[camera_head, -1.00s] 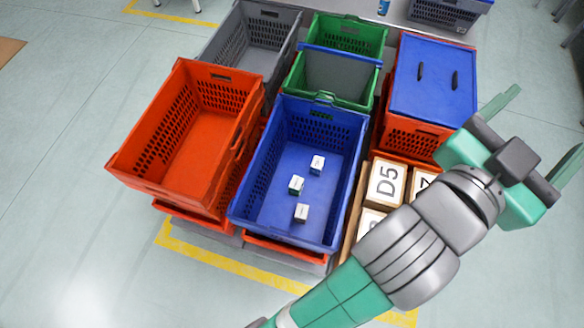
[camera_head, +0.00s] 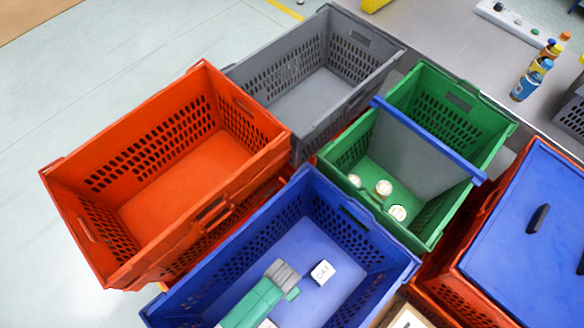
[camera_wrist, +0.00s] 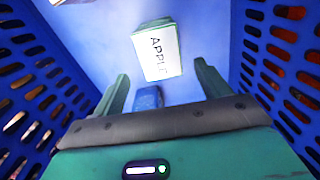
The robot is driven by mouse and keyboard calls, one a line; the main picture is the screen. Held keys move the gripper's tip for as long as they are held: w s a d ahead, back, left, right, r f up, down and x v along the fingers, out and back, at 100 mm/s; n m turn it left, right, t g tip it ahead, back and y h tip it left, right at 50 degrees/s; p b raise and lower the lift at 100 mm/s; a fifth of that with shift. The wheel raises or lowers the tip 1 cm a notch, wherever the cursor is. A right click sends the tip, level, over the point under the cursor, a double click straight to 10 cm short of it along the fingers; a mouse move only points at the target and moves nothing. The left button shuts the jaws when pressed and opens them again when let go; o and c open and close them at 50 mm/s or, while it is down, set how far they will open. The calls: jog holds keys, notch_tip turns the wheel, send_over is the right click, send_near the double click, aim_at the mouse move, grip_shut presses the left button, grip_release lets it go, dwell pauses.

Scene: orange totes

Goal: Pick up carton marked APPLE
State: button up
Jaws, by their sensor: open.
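The carton marked APPLE (camera_wrist: 157,52) has a white lettered face and green sides. In the wrist view it lies on the blue tote's floor, ahead of my gripper (camera_wrist: 162,69). My gripper is open, with one finger to the carton's lower left and one to its lower right; contact cannot be told. A small blue block (camera_wrist: 148,97) shows between the fingers, nearer the palm. A white carton that seems to read CAT (camera_head: 322,272) lies right of the arm.
The blue tote's perforated walls flank my gripper closely. An orange tote (camera_head: 62,205) stands to the left, a grey tote (camera_head: 330,22) behind. A green tote (camera_head: 500,122) with a divider holds several round-topped items. A blue lid (camera_head: 535,215) covers a tote at right.

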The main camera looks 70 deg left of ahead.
jog(key=shift+s+d, duration=0.15)
jog(key=shift+s, duration=0.15)
jog(key=shift+s+d+f+b, duration=0.1)
jog(key=shift+s+f+b, duration=0.1)
jog(key=shift+f+b, duration=0.7)
jog(key=f, duration=0.1)
jog(key=f+b, duration=0.1)
jog(key=f, duration=0.1)
jog(key=f+b, duration=0.1)
jog(key=f, duration=0.1)
jog(key=shift+s+f, duration=0.25)
jog(key=shift+s, duration=0.05)
jog(key=shift+w+f, duration=0.1)
jog(key=shift+f, duration=0.05)
jog(key=c, duration=1.2)
notch_tip(320, 180, up, 10)
jog(key=p, duration=0.4)
jog(key=shift+p, duration=0.35)
